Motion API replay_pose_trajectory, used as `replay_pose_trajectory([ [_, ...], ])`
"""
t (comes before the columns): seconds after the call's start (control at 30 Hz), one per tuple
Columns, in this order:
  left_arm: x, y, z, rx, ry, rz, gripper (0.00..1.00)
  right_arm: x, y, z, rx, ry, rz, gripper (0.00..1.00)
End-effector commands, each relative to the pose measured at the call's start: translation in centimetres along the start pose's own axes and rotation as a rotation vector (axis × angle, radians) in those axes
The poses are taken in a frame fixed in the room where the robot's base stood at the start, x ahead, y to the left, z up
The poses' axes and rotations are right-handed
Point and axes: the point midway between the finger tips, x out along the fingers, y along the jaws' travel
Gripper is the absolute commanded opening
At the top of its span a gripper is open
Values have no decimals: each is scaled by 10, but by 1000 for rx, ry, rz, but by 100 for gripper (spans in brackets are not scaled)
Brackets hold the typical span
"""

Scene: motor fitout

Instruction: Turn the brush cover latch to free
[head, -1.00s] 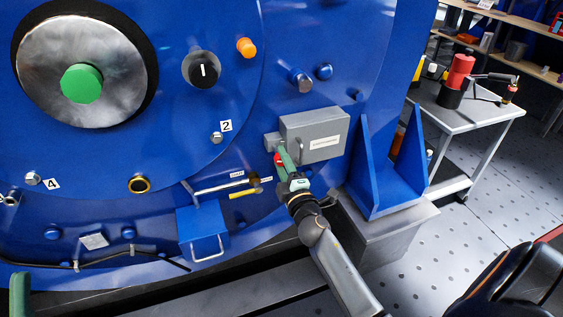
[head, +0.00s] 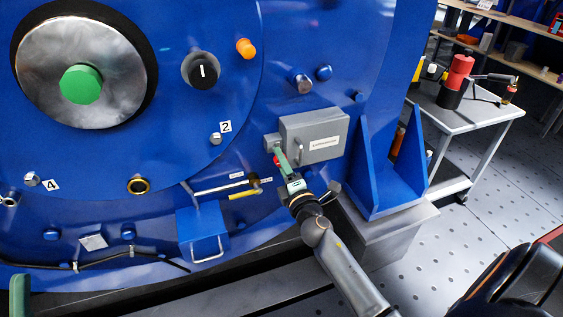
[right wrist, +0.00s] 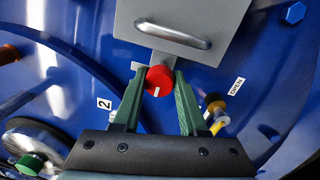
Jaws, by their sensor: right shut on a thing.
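The brush cover is a grey box (head: 314,137) with a white label and a bar handle, shut on the blue motor housing. Its latch is a red round knob (head: 277,160) at the box's lower left, mostly hidden by my fingers in the head view. In the right wrist view the red knob (right wrist: 160,79) shows a short white mark on its face. My right gripper (head: 281,158) has its green fingers shut on the knob, one on each side. One green fingertip of my left gripper (head: 19,294) shows at the bottom left; its jaws cannot be judged.
An OPEN label (right wrist: 237,86) is beside the knob in the right wrist view. A blue bracket (head: 385,170) stands close on the right.

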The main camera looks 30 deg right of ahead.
Motion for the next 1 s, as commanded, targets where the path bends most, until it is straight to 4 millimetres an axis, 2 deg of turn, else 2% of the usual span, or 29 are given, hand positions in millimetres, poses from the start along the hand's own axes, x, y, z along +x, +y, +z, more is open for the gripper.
replay_pose_trajectory([
  [0.03,0,0,0,0,0,0,50,2,6,3,-5,-6,11,0],
  [0.13,0,0,0,1,0,0,50,2,6,3,-4,-6,11,0],
  [0.17,0,0,0,1,0,0,50,2,6,3,-4,-5,11,44],
  [0.4,0,0,0,1,-1,0,50,1,4,2,-2,-3,7,69],
  [0.63,0,0,0,2,-1,0,50,0,2,0,0,-1,3,69],
  [0.77,-1,0,1,1,-1,0,50,-7,1,0,0,0,2,69],
  [0.87,-1,0,1,0,-1,0,50,-20,0,0,0,0,1,69],
  [1.0,-4,1,4,-5,-2,-2,50,-47,-1,0,0,-1,1,69],
])
